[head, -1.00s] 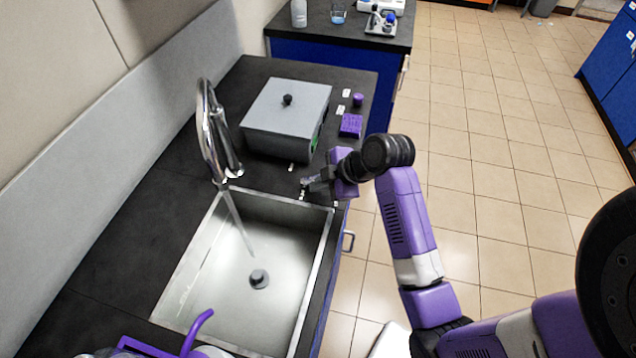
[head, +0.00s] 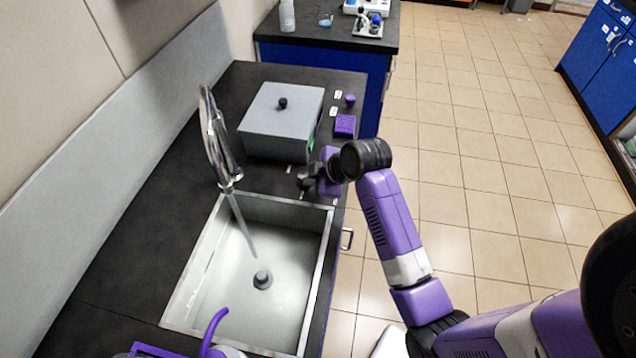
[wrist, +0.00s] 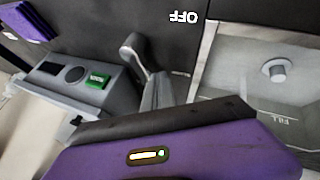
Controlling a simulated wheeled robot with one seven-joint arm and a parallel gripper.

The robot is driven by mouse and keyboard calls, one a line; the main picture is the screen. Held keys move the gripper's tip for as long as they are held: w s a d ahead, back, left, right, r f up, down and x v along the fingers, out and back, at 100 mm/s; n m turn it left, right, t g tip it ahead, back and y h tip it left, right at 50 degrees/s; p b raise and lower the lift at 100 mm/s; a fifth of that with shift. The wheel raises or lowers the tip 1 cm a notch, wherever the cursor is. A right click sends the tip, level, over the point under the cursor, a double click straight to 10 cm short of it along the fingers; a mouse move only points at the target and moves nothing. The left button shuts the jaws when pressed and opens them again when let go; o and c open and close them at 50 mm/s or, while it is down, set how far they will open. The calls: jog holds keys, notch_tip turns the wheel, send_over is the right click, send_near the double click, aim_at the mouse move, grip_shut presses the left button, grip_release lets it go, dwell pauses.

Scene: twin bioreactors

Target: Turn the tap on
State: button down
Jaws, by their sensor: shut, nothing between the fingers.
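The chrome tap (head: 217,140) stands at the left rim of the steel sink (head: 208,262), its spout over the basin. A grey streak runs from below the spout towards the drain plug; I cannot tell whether it is water or a reflection. In the wrist view a grey lever with a rounded end (wrist: 133,45) stands on the counter near an OFF label (wrist: 183,17), left of the sink. My gripper (wrist: 158,92) is shut and empty, close beside this lever; contact is unclear. In the head view my gripper (head: 306,180) is above the counter between sink and grey box.
The grey lidded box (head: 282,120) stands just behind my gripper; its green switch (wrist: 97,80) shows in the wrist view. A purple rack (head: 345,126) and small purple knob (head: 350,100) lie to its right. A purple curved handle (head: 211,325) is at the sink's near end. Floor on the right is clear.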

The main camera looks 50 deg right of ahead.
jog(key=shift+w+d, duration=0.1)
jog(key=shift+w, duration=0.35)
dwell(0.6)
